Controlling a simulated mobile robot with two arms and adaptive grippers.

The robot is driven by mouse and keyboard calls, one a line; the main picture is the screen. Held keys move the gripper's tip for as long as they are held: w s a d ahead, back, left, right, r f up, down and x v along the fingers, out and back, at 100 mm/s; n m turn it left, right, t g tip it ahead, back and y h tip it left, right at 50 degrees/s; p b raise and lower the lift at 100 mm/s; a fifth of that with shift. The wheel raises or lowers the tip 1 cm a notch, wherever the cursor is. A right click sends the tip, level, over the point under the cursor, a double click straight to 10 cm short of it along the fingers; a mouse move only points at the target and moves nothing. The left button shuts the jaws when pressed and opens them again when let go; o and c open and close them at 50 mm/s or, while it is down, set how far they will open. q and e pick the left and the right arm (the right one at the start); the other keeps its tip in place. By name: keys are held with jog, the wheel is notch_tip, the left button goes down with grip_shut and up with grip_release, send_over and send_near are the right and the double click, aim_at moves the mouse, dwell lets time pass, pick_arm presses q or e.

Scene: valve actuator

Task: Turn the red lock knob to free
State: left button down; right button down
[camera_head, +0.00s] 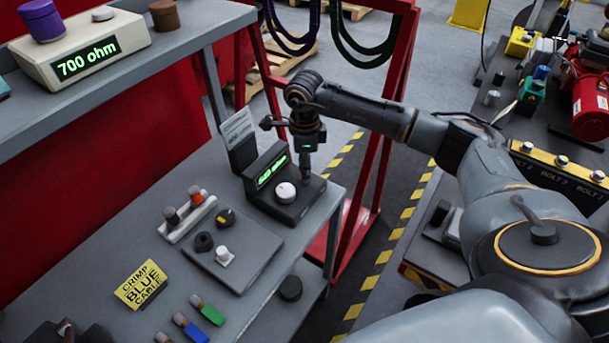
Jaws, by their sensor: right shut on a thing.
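I cannot make out a red lock knob for certain. My right gripper (306,158) points down over the back right of a black device (262,207) with a lit green display and a white dial knob (285,193). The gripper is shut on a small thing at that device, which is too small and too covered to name. The white dial knob stands free, just left of and below the gripper.
The grey bench also holds a panel (258,253) with small knobs, a holder with a dark and an orange-capped piece (195,195), a yellow "CRIMP BLUE CABLE" sign (142,284) and coloured tools. A "700 ohm" meter (88,52) stands on the upper shelf. A red frame (376,140) rises behind.

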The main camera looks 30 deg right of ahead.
jog(key=n+b, duration=0.4)
jog(key=n, duration=0.1)
jog(key=shift+f+n, duration=0.1)
jog(key=shift+n, duration=0.2)
jog(key=shift+n+b, duration=1.2)
jog(key=shift+n, duration=0.6)
jog(key=shift+r, duration=0.2)
jog(key=c, duration=1)
grip_release()
jog(key=shift+o, duration=0.2)
notch_tip(320, 180, up, 12)
